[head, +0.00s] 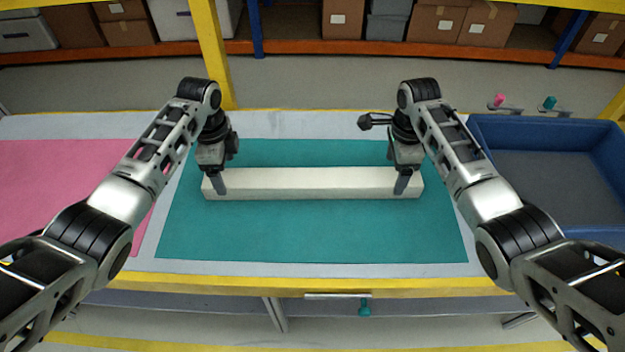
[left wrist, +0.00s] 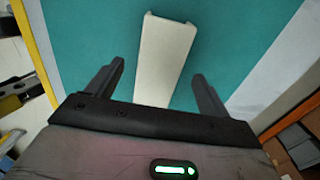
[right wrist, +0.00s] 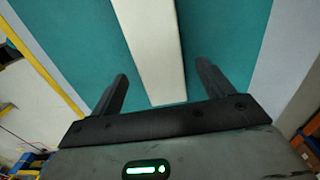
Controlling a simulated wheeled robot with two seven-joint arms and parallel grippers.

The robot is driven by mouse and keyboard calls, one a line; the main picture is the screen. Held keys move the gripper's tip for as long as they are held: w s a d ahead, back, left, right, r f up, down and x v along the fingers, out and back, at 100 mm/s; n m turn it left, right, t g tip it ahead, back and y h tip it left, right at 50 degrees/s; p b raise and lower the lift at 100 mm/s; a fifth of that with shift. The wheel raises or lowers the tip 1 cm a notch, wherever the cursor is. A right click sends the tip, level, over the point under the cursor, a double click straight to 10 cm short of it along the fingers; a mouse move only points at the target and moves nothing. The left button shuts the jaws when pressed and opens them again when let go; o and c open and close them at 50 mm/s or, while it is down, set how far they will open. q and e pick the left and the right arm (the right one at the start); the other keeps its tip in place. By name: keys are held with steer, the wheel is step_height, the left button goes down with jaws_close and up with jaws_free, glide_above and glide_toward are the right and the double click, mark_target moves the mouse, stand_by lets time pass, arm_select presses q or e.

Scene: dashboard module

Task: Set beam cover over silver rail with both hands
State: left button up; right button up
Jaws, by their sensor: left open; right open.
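The beam cover (head: 310,183) is a long off-white bar lying left to right on the teal mat (head: 315,232). My left gripper (head: 218,186) is open at its left end, pointing down. In the left wrist view the cover (left wrist: 165,55) runs between the two spread fingers, with gaps on both sides. My right gripper (head: 402,184) is open at its right end. In the right wrist view the cover (right wrist: 152,45) also passes between the open fingers. No silver rail is visible; I cannot tell whether it is under the cover.
A pink mat (head: 65,185) lies on the left of the table. A blue bin (head: 550,165) stands at the right, beside my right arm. The teal mat in front of the cover is clear. Shelves with boxes (head: 435,22) stand behind the table.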

mark_target(227, 178)
arm_select(q)
steer(key=shift+f, duration=2)
arm_select(e)
steer(key=shift+f, duration=2.05)
arm_select(q)
steer(key=c, duration=1.3)
arm_select(e)
steer(key=c, duration=1.3)
